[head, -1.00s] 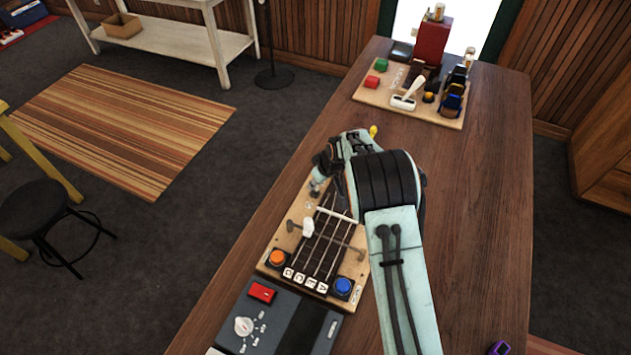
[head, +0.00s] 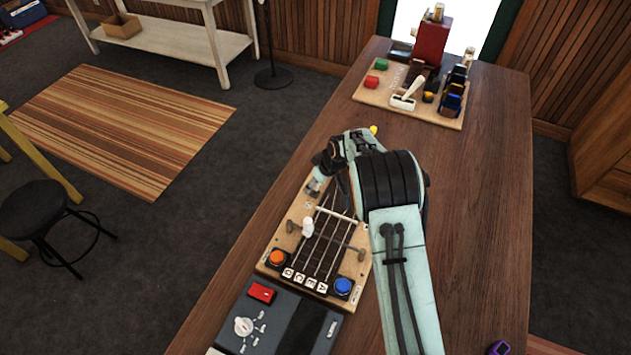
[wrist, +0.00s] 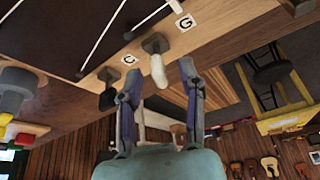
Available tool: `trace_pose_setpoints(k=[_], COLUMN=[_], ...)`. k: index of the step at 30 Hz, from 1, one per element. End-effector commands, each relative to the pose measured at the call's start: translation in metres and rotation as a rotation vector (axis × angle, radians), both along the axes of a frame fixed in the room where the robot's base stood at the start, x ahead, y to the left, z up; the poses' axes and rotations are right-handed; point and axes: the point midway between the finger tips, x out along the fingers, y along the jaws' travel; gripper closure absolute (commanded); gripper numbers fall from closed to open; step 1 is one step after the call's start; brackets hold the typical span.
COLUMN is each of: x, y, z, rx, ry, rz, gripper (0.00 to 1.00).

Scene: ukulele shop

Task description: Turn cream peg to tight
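The cream peg (wrist: 158,68) shows in the wrist view, hanging from a dark base at the edge of the wooden board (wrist: 205,22) near the G label. My gripper (wrist: 160,75) is open, with one finger on each side of the cream peg. I see no clear contact with the fingers. A dark peg (wrist: 107,95) near the C label is left of the left finger. In the head view my gripper (head: 318,175) is at the far left end of the stringed board (head: 270,262), and I cannot make out the cream peg there.
A white knob (head: 308,227) and a dark crossbar stand over the strings. Orange (head: 276,256) and blue (head: 343,286) buttons are on the board's near end. A dark box (head: 290,325) with a red switch is nearer. A second board (head: 372,97) lies farther back.

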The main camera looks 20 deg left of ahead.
Motion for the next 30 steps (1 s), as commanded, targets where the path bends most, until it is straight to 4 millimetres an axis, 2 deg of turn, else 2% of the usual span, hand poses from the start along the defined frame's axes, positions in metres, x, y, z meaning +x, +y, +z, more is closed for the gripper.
trace_pose_setpoints(k=[4,7,15,21,30], x=[0.000,-0.001,-0.010,-0.016,-0.018], y=[-0.001,-0.005,-0.027,-0.039,-0.043], z=[0.004,0.016,0.072,0.102,0.111], rx=[0.001,0.001,0.002,0.001,0.000], ry=[-0.001,-0.002,-0.003,-0.002,0.000], rz=[0.000,-0.001,-0.002,0.000,0.000], gripper=[0.62,0.62,0.62,0.62,0.62])
